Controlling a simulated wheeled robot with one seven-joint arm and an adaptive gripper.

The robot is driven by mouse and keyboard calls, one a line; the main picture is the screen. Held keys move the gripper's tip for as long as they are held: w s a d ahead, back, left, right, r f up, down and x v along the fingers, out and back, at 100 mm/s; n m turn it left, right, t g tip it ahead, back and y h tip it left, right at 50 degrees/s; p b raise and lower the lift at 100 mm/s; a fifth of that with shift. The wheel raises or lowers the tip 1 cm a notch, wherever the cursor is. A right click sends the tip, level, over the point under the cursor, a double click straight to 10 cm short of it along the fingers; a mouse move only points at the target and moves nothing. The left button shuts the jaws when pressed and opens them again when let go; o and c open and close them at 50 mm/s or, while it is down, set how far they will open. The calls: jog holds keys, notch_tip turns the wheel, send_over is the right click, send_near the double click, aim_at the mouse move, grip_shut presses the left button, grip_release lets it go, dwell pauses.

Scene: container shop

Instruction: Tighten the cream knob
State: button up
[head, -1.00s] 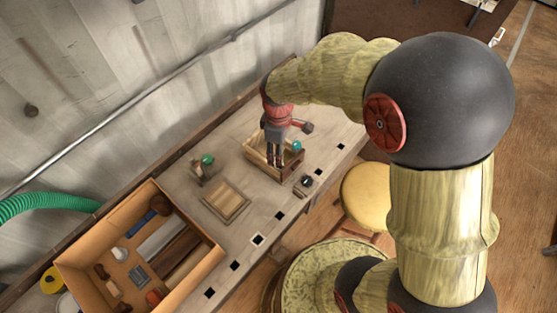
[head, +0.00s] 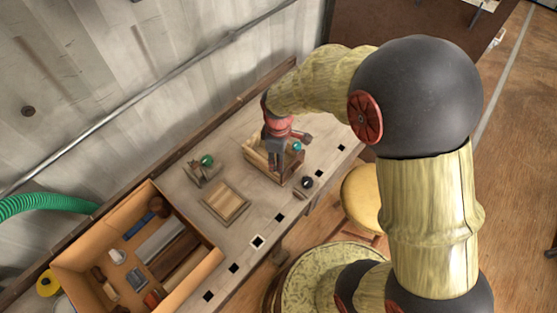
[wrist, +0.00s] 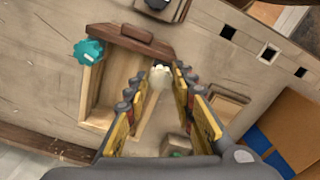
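The cream knob (wrist: 161,76) is a small pale knob at the right side of an open wooden box (wrist: 150,43) in the wrist view. My gripper (wrist: 157,86) is open, with its yellow-and-black fingers on either side of the knob in that view. I cannot tell whether either finger touches it. A teal lobed knob (wrist: 88,52) sits at the box's left corner. In the head view my gripper (head: 275,170) points down over the wooden box (head: 293,172) and hides the cream knob; the teal knob (head: 297,146) shows beside it.
A block with a green knob (head: 206,161) and a flat wooden frame (head: 226,202) stand left of the box. A block with a black knob (head: 307,183) is near the bench's front edge. A large orange tray (head: 204,271) holds several tools. Bare bench lies between them.

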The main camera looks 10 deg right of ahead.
grip_shut()
jog(key=shift+m+p, duration=0.3)
jog(key=shift+m, duration=0.1)
jog(key=shift+r+m+p, duration=0.15)
jog(key=shift+m+p, duration=0.45)
jog(key=shift+m, duration=0.4)
jog(key=m+p, duration=0.2)
jog(key=m, duration=0.2)
jog(key=shift+m, duration=0.3)
jog(key=m+p, duration=0.2)
jog(key=m, duration=0.3)
jog(key=shift+m+p, duration=0.7)
jog(key=shift+m, duration=1.8)
jog(key=o, duration=0.5)
grip_release()
